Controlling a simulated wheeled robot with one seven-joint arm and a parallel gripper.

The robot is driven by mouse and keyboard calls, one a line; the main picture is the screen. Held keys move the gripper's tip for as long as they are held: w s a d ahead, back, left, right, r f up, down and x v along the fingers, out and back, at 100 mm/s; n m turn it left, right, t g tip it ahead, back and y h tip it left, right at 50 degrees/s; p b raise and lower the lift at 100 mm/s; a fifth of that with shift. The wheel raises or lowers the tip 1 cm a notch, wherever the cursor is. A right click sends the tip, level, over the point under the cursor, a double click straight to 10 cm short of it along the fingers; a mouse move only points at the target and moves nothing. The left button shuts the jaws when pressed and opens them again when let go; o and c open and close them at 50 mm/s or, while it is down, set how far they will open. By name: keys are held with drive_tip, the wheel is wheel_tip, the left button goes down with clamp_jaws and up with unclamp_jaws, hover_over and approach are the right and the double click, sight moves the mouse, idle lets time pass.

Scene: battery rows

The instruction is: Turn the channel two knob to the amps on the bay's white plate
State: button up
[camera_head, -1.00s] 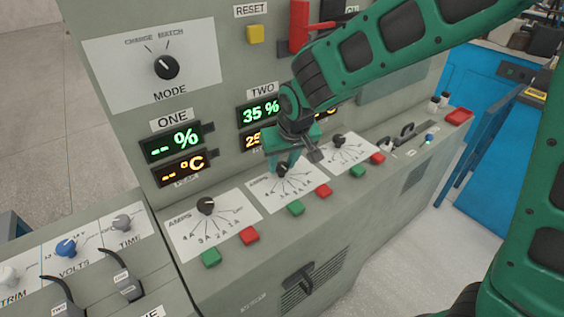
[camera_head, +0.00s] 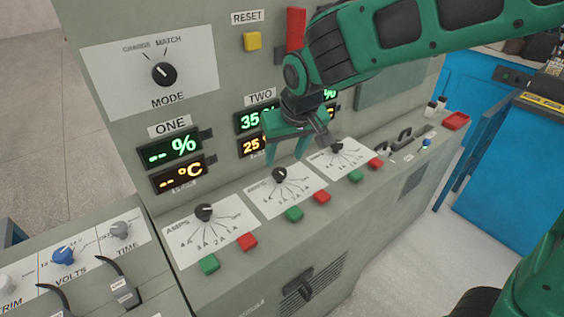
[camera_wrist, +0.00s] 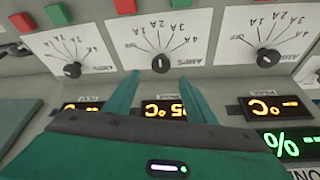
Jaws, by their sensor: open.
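The channel two knob (camera_head: 279,174) is black with a white mark, in the middle of the middle white amps dial (camera_head: 262,199) on the sloping panel. In the wrist view the knob (camera_wrist: 160,63) shows upside down, just beyond and between my fingertips. My gripper (camera_head: 286,152) is open and empty, held above and behind the knob, apart from it. In the wrist view my gripper (camera_wrist: 158,78) has its two green fingers spread. The channel two display (camera_head: 255,118) is partly hidden by my gripper. I cannot make out a plate naming channel two's amps.
Similar knobs sit left (camera_head: 204,212) and right (camera_head: 337,146), each on its own amps dial. Green (camera_head: 294,214) and red (camera_head: 321,197) buttons line the panel's front. The mode knob (camera_head: 163,74) and yellow reset button (camera_head: 252,41) are on the upright face.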

drive_tip(key=shift+v, duration=1.45)
drive_tip(key=s+d+m+g+h, duration=0.1)
drive_tip(key=s+d+m, duration=0.2)
drive_tip(key=d, duration=1)
drive_tip(key=s+d+m+g+h, duration=0.15)
drive_tip(key=s+d, duration=0.25)
drive_tip(key=d, duration=0.9)
drive_tip(key=s+d+f+m+g, duration=0.1)
drive_tip(key=s+d+f+m, duration=0.1)
drive_tip(key=s+d, duration=0.3)
drive_tip(key=s+d+f+m+y, duration=0.1)
drive_tip(key=s+d+m, duration=0.2)
drive_tip(key=s, duration=0.9)
drive_tip(key=d, duration=0.3)
drive_tip(key=shift+s+f+m+g, duration=0.35)
drive_tip(key=shift+s+f, duration=0.05)
